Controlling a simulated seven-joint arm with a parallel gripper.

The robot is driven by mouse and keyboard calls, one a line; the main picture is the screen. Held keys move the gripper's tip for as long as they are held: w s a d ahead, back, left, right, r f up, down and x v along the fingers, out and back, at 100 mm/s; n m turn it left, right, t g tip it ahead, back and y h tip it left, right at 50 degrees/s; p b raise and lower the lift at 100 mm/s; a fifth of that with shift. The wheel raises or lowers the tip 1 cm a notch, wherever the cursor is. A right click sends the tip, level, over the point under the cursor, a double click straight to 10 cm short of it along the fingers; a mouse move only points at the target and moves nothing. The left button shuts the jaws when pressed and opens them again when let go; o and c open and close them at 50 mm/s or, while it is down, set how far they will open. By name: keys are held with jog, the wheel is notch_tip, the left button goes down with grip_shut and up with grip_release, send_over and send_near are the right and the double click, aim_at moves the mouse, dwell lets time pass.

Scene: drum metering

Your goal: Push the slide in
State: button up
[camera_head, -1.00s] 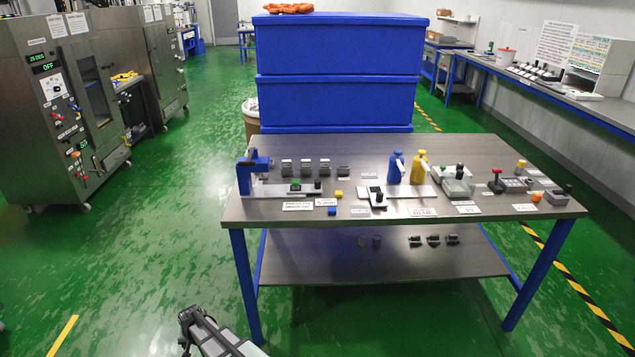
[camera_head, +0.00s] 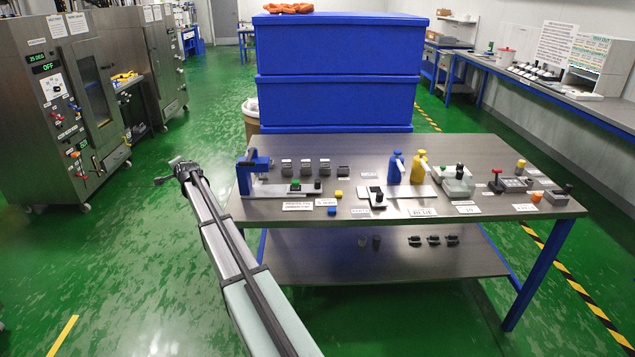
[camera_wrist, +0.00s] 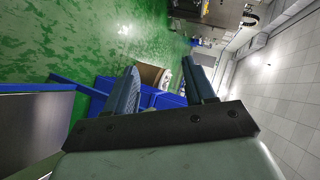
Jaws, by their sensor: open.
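The metal table (camera_head: 330,148) holds several fixtures. A blue press (camera_head: 252,165) stands at its left end, with a flat plate (camera_head: 270,190) carrying a green button and a black knob (camera_head: 317,184). Right of it, a light plate holds a blue bottle (camera_head: 393,168) and a yellow bottle (camera_head: 418,168); a small slide-like part with a black knob (camera_head: 377,199) sticks out at its front left. I cannot tell which part is the slide. My gripper (camera_head: 168,171) is left of the table, apart from everything. In the wrist view its fingers (camera_wrist: 160,68) are spread and empty.
Small grey blocks (camera_head: 304,165) stand along the table's back left. A yellow block (camera_head: 339,194) and a blue block (camera_head: 332,210) lie near the front. Large blue crates (camera_head: 335,100) rise behind the table. Clear green floor (camera_head: 130,270) lies to the left.

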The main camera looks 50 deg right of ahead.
jog(key=s+d+r+m+h, duration=0.15)
jog(key=s+d+r, duration=0.3)
jog(key=d, duration=0.75)
jog(key=s+d+r+m+g+h, duration=0.15)
jog(key=s+d+r, duration=0.35)
jog(key=d, duration=0.7)
jog(key=s+d+r+m+h, duration=0.15)
jog(key=s+d+r, duration=0.35)
jog(key=d, duration=0.7)
jog(key=n+g+y, duration=0.3)
jog(key=g+y, duration=0.4)
jog(key=g, duration=0.5)
send_over(318, 181)
notch_tip(318, 181, down, 9)
jog(key=f, duration=1.2)
jog(key=shift+w+f, duration=0.2)
jog(key=shift+f, duration=0.15)
grip_shut()
